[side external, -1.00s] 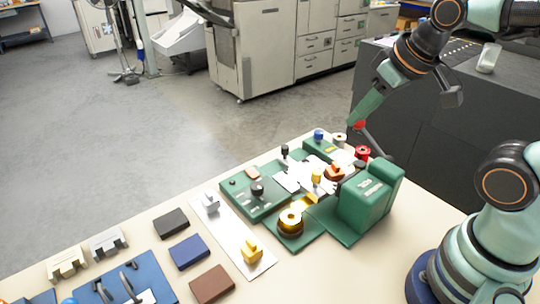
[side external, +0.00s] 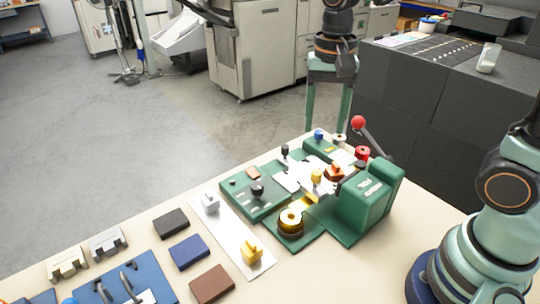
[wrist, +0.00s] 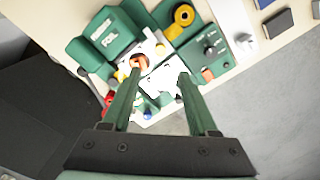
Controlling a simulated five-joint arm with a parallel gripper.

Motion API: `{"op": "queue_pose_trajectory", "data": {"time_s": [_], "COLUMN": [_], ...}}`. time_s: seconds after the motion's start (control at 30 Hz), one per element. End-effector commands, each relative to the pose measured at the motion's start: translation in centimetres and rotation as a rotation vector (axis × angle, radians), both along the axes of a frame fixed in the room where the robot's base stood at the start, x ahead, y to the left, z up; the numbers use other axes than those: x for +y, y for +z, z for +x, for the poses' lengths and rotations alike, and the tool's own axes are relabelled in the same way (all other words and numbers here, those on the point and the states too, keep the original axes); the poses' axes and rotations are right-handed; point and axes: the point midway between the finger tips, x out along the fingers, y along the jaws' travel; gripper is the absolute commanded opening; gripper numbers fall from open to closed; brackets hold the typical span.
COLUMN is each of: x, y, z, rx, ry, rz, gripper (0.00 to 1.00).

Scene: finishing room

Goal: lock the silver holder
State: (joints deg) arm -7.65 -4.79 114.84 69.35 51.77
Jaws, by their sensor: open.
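The green machine (side external: 365,203) stands on the bench, with silver-white plates (side external: 287,181) beside a yellow-topped piece (side external: 317,176) and a copper-coloured piece (side external: 334,172). A small silver piece (side external: 210,203) sits on a white strip left of it; I cannot tell which silver part is the holder. The machine's lever has a red ball (side external: 358,122) and leans up at its back. My gripper (side external: 326,128) is open and empty, pointing down above the machine's far end. In the wrist view, its fingers (wrist: 160,70) frame the silver-white plates from above.
A gold piece (side external: 252,252) shares the white strip. A gold roll (side external: 291,222) sits at the machine's front. Dark, blue and brown blocks, a blue board (side external: 120,285) and two clip-like stands (side external: 107,241) lie at left.

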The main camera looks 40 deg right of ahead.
Motion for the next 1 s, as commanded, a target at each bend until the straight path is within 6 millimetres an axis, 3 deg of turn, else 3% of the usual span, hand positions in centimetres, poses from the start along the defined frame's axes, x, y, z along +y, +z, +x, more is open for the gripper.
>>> {"op": "queue_pose_trajectory", "data": {"time_s": [0.27, 0.7, 1.0], "x": [0.1, 0.1, 0.1], "y": [-2.5, -10.3, -12.2], "z": [0.0, 0.0, 0.1], "rx": [0.014, 0.013, 0.010], "ry": [-0.018, -0.016, -0.016], "rz": [-0.001, -0.001, -0.001], "gripper": [0.60, 0.60, 0.60]}}
